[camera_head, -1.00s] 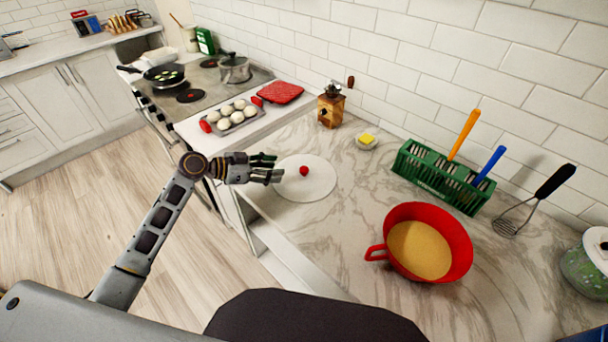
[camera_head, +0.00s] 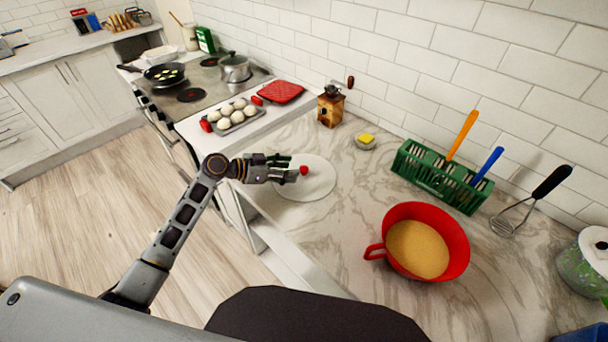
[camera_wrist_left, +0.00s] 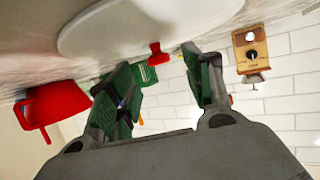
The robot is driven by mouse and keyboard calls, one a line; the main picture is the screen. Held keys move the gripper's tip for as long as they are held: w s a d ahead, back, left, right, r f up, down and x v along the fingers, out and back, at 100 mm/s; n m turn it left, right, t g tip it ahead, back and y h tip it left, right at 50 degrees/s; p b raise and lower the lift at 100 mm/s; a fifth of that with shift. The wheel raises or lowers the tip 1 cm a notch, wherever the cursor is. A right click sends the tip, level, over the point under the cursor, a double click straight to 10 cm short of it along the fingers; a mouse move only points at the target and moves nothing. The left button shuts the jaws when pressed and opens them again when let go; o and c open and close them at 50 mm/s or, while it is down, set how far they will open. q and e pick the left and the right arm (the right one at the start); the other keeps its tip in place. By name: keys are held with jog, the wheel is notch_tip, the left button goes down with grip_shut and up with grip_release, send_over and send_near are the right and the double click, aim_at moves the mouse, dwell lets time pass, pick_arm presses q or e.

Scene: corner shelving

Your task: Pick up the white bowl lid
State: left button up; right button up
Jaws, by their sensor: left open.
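The white bowl lid (camera_head: 312,188) is a flat white disc with a small red knob (camera_head: 304,170), lying on the marble counter. In the left wrist view the lid (camera_wrist_left: 140,25) fills the top, with its red knob (camera_wrist_left: 157,56) sticking out from it. My left gripper (camera_head: 292,168) is open and reaches over the lid's left part, its fingertips right by the knob. In the left wrist view the knob shows between the tips of the two spread fingers (camera_wrist_left: 160,66); I cannot tell if either touches it. My right gripper is not in view.
A red pan (camera_head: 450,232) stands right of the lid. A green rack (camera_head: 437,178) is at the wall. A tray of white buns (camera_head: 236,115) lies left behind my gripper.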

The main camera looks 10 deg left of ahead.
aim_at(304, 168)
pick_arm(q)
jog(key=shift+p+x, duration=0.65)
jog(key=shift+x, duration=1.5)
jog(key=shift+d, duration=0.1)
jog(key=shift+c, duration=0.4)
jog(key=shift+r, duration=0.1)
grip_shut()
jog(key=shift+r, duration=0.1)
notch_tip(304, 168, up, 10)
jog(key=b, duration=0.1)
